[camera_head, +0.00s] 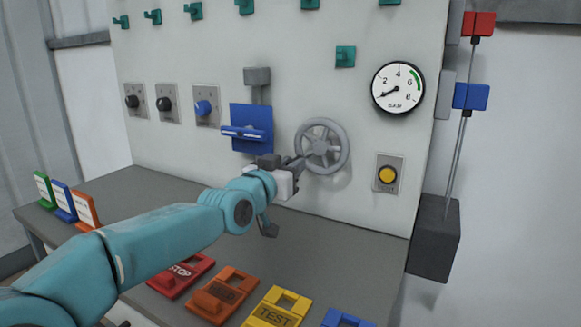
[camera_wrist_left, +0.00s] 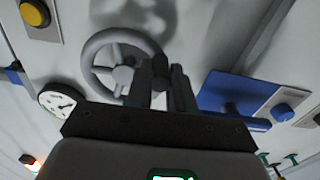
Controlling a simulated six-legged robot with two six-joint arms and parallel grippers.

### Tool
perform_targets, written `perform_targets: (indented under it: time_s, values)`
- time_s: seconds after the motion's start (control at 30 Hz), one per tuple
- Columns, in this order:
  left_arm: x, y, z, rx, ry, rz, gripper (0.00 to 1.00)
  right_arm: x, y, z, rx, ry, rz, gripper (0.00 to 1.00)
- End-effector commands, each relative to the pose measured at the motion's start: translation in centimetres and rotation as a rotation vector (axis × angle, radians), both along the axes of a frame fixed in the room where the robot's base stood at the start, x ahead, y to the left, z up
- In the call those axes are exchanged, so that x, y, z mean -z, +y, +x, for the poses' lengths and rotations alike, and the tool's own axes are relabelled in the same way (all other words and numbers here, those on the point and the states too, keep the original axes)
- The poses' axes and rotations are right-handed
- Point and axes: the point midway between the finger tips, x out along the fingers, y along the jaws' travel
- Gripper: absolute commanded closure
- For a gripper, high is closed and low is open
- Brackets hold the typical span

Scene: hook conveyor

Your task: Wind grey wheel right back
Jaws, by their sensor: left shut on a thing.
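The grey wheel (camera_head: 322,146) is mounted on the light panel, between the blue plate and the yellow button. It has a round rim with spokes and a hub. My left gripper (camera_head: 300,162) reaches the wheel's lower left side in the head view. In the left wrist view the wheel (camera_wrist_left: 118,64) lies just left of the gripper fingers (camera_wrist_left: 160,75), which point at the panel and are close together. The left gripper is shut on part of the wheel; the exact contact is hard to see. My right gripper is not in view.
A pressure gauge (camera_head: 398,88) sits above right of the wheel, and a yellow button (camera_head: 387,175) below right. A blue plate with a handle (camera_head: 250,128) is close on the left. Coloured tags, including a red STOP tag (camera_head: 181,275), lie on the grey shelf below.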

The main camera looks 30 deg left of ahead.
Motion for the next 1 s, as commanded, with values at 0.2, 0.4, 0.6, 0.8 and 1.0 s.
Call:
perform_targets:
  time_s: [0.2, 0.4, 0.6, 0.8, 1.0]
  values:
    - [-0.1, 0.0, 0.0, 0.000, -0.002, -0.002, 0.52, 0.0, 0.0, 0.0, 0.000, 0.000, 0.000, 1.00]
    - [0.0, 0.0, -0.1, 0.000, -0.001, -0.002, 0.52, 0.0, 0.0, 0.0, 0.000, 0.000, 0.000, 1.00]
    - [-0.2, 0.1, -2.4, -0.001, -0.003, -0.002, 0.52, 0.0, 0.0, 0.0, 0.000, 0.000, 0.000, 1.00]
    - [-0.2, 0.3, -7.7, -0.002, -0.004, -0.001, 0.52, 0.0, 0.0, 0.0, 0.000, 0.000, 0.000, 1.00]
    - [-0.1, 0.5, -12.7, -0.002, -0.004, -0.001, 0.52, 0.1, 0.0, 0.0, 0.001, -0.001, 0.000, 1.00]
